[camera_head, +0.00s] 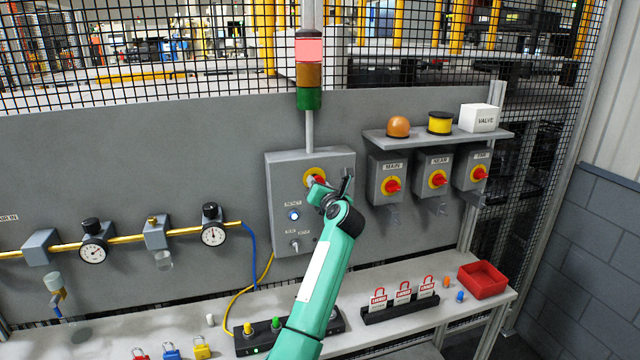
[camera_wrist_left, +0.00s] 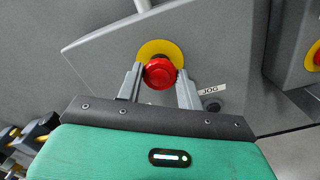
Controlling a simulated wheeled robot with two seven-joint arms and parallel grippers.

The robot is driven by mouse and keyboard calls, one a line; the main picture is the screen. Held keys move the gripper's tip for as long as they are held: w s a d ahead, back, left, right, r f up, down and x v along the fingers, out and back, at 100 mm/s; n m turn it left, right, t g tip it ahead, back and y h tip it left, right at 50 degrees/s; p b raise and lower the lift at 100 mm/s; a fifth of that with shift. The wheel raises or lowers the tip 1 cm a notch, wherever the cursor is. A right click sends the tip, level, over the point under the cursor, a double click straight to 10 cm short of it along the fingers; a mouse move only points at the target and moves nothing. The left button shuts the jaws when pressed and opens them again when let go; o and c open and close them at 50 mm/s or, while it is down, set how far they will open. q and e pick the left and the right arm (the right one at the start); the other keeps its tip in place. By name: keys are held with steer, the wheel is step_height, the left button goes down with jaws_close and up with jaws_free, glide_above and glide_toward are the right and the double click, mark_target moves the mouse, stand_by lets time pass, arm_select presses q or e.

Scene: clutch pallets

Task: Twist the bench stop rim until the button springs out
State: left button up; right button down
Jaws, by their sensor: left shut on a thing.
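The bench stop is a red mushroom button (camera_wrist_left: 159,74) on a yellow round plate (camera_wrist_left: 160,48), mounted on the grey control box. In the head view the yellow plate (camera_head: 315,174) shows near the box's top, with the button mostly hidden behind my gripper. My left gripper (camera_head: 322,186) is at the button. In the left wrist view its two grey fingers (camera_wrist_left: 160,78) stand on either side of the red rim, shut on it. Whether the button is in or out cannot be told. My right gripper is not in view.
The grey control box (camera_head: 277,222) also carries a blue-lit button (camera_head: 294,215) and a selector switch (camera_head: 295,246). A JOG label (camera_wrist_left: 209,91) sits right of the stop. Three isolator boxes with red knobs (camera_head: 392,185) hang to the right. The stack light's red segment (camera_head: 310,50) looks bright.

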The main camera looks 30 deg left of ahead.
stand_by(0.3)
arm_select(q)
steer(key=o, duration=1)
steer(key=shift+d, duration=0.1)
steer(key=b+v, duration=0.6)
steer(key=v, duration=0.7)
steer(key=shift+s+d, duration=0.2)
steer(key=shift+s, duration=0.1)
